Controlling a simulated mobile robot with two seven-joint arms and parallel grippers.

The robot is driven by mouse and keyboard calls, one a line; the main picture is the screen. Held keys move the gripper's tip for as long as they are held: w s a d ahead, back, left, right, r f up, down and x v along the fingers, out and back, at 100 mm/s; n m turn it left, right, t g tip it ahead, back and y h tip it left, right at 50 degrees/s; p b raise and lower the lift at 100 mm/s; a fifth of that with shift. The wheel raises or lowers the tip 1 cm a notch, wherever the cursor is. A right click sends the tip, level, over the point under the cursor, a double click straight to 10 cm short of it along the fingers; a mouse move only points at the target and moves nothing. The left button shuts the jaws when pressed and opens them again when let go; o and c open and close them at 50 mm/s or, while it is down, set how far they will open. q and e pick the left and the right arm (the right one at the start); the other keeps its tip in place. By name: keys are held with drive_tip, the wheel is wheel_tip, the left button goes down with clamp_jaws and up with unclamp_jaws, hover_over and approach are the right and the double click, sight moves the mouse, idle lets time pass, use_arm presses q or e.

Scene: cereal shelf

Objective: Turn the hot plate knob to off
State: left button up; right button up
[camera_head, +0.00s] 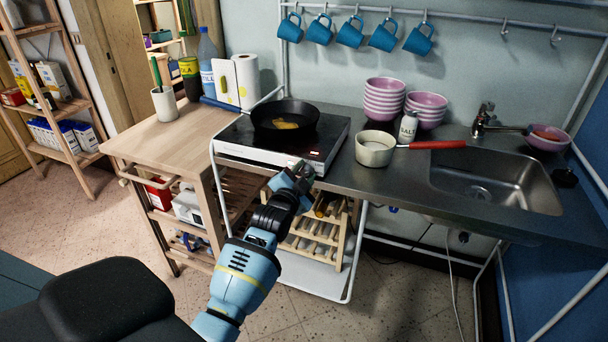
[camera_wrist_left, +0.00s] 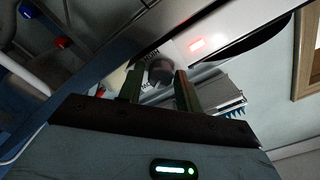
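The hot plate (camera_head: 330,140) stands on the counter with a black frying pan (camera_head: 285,117) on it; something yellow lies in the pan. My left gripper (camera_head: 303,172) is at the hot plate's front edge and hides the knob in the head view. In the left wrist view, the dark round knob (camera_wrist_left: 160,71) shows between and beyond the two fingertips (camera_wrist_left: 158,78), near the lit red display (camera_wrist_left: 196,44). The fingers stand apart; I see no clear contact with the knob. My right gripper is not in view.
A white pot (camera_head: 374,151) with a red handle and a salt shaker (camera_head: 408,127) stand right of the hot plate. A wooden cart (camera_head: 165,140) is to the left. A wooden bottle rack (camera_head: 318,235) is below the counter. The sink (camera_head: 500,183) is farther right.

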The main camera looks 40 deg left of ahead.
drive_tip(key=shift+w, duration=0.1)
use_arm(q)
drive_tip(key=shift+c, duration=0.6)
drive_tip(key=c, duration=0.6)
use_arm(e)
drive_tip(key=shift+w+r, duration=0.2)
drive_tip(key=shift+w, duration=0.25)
